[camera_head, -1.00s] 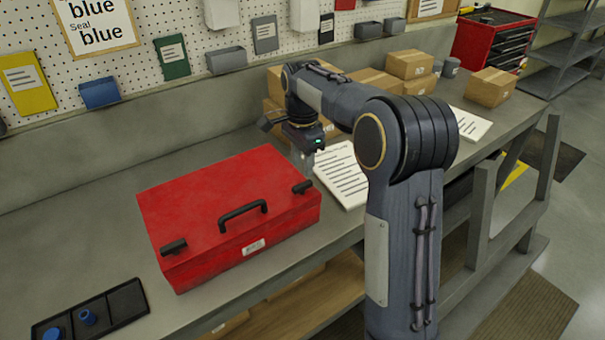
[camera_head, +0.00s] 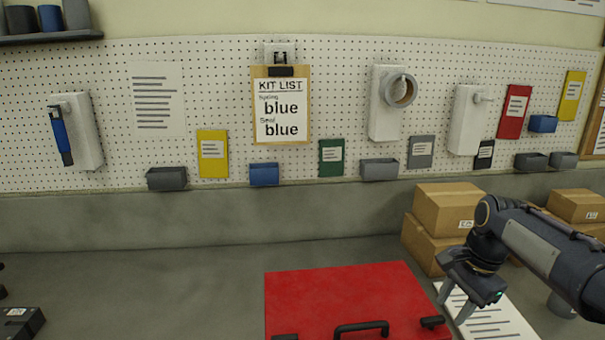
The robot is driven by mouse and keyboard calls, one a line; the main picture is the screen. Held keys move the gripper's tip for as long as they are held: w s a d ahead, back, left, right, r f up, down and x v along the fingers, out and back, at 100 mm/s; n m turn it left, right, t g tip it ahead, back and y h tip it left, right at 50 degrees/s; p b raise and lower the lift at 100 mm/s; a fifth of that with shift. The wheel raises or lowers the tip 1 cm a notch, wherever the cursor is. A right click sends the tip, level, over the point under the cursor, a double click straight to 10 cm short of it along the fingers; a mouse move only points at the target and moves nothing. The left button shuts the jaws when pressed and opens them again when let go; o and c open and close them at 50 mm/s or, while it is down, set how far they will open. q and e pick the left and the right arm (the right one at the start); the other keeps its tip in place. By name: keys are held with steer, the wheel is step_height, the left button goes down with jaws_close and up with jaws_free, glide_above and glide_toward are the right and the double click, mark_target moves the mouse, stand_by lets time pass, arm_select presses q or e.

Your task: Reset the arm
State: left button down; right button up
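My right arm comes in from the right edge in the head view. Its gripper (camera_head: 456,303) hangs over the bench, at the right side of the red case (camera_head: 335,290) and above a printed sheet (camera_head: 497,318). Its two fingers point down and stand apart, with nothing seen between them. The red case is shut, with a black handle (camera_head: 361,328) and dark latches at its front; its lower part is cut off by the frame. My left gripper is not in view.
Cardboard boxes (camera_head: 447,209) stand at the back right, close behind my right gripper. A pegboard with a clipboard (camera_head: 281,108) reading "KIT LIST", blue and blue, hangs behind the bench. A dark object (camera_head: 20,322) lies at the left. The bench (camera_head: 150,275) between is clear.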

steer(key=s+a+f+n+t, duration=0.1)
steer(key=s+a+f+n, duration=0.1)
steer(key=s, duration=0.5)
steer(key=s+a+f+n+t+y, duration=0.1)
steer(key=s+a+f+n+t, duration=0.1)
steer(key=s+a+n, duration=0.3)
steer(key=s+a+f+n+t+y+b, duration=0.1)
steer(key=s+n, duration=0.4)
steer(key=s, duration=0.6)
steer(key=a+f, duration=0.1)
steer(key=a, duration=0.1)
steer(key=shift+s+a+f, duration=0.15)
steer(key=shift+a+f, duration=0.05)
steer(key=shift+a, duration=0.2)
